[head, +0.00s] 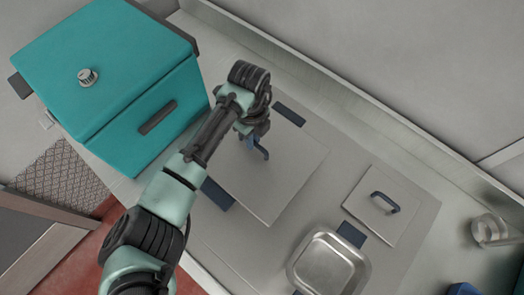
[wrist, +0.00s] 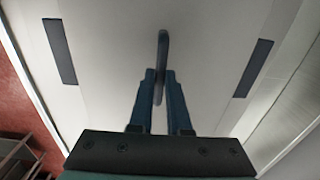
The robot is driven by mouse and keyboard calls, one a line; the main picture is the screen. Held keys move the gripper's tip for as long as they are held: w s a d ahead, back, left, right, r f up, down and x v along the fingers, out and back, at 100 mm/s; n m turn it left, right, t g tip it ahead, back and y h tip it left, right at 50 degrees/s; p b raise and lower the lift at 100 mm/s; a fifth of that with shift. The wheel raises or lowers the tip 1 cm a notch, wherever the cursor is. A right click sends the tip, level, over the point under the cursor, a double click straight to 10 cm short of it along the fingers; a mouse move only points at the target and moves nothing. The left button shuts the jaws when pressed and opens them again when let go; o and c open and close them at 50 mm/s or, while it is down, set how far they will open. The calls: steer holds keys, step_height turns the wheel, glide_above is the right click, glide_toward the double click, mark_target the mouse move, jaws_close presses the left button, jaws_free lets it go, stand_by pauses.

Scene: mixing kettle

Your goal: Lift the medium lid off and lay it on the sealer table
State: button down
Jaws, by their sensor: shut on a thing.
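A large square grey lid (head: 285,185), which I take to be the medium lid, is under my gripper (head: 258,146) in the head view. In the wrist view, the pale lid (wrist: 105,60) fills the middle, with its upright handle (wrist: 162,48) seen edge-on. The blue fingers of my gripper (wrist: 161,88) are on either side of the handle, shut on it. My wrist hides the far part of the lid in the head view. I cannot tell whether the lid is raised off the surface. I cannot tell which surface is the sealer table.
A smaller square lid (head: 376,222) with a dark blue handle (head: 385,202) lies at the right. A steel pan (head: 328,265) stands at the front. A teal box (head: 110,75) with a knob stands at the left. Dark blue pads (head: 289,114) flank the large lid. A wall runs behind.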

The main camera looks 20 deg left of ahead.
steer(key=shift+r, duration=0.2)
steer(key=shift+r+p, duration=1.95)
steer(key=shift+r, duration=0.15)
